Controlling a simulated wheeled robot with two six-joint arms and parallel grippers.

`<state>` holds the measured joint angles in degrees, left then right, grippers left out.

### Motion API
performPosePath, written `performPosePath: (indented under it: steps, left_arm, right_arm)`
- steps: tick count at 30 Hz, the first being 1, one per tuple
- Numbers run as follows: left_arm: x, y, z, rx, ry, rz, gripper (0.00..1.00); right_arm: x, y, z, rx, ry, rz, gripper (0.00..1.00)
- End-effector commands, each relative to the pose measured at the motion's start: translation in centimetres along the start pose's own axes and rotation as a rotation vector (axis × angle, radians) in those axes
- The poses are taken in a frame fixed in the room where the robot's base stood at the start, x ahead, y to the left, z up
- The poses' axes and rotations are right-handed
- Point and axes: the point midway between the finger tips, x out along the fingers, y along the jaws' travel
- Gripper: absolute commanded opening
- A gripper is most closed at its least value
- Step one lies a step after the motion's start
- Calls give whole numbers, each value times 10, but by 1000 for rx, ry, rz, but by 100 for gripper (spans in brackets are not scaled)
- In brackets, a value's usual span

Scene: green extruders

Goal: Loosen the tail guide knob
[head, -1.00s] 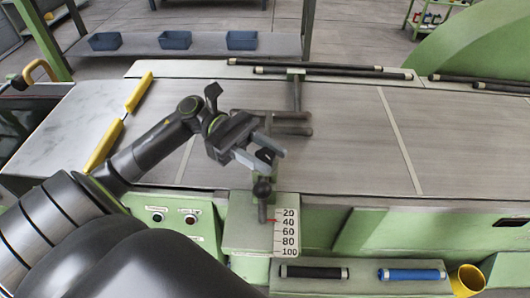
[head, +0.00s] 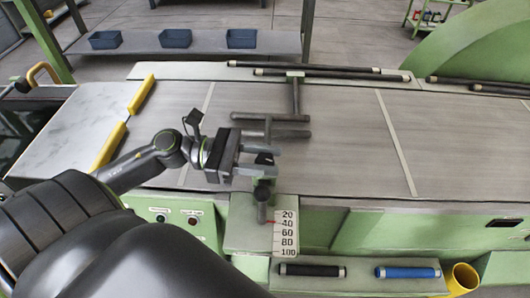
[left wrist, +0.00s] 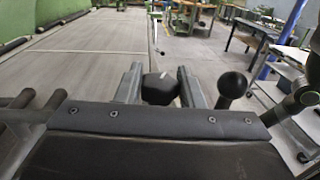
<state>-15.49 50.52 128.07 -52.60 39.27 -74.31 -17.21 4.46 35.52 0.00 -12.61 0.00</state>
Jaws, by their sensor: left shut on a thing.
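The tail guide knob (head: 264,158) is a small black knob at the front edge of the machine bed. My left gripper (head: 272,161) is at the knob, one finger on each side, shut on it. In the left wrist view the black knob (left wrist: 160,88) with a light mark on top sits between the two fingers (left wrist: 163,86). A lever with a black ball end (head: 262,192) stands just in front of the gripper; its ball also shows in the left wrist view (left wrist: 233,85), right of the fingers. My right gripper is not in view.
A white scale plate (head: 286,232) marked 20 to 100 is below the lever. Dark guide bars (head: 270,125) lie just behind the gripper. The bed (head: 340,150) is clear to the right.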

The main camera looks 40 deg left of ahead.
Motion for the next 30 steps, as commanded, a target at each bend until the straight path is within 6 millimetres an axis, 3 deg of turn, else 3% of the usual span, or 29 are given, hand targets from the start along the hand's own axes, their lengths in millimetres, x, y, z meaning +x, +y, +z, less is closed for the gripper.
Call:
performPosePath:
  steps: [15,30]
  left_arm:
    - [0,0,3,-3,-3,335,12]
    - [0,0,0,-1,0,417,12]
  right_arm:
    - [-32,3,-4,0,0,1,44]
    - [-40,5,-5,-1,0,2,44]
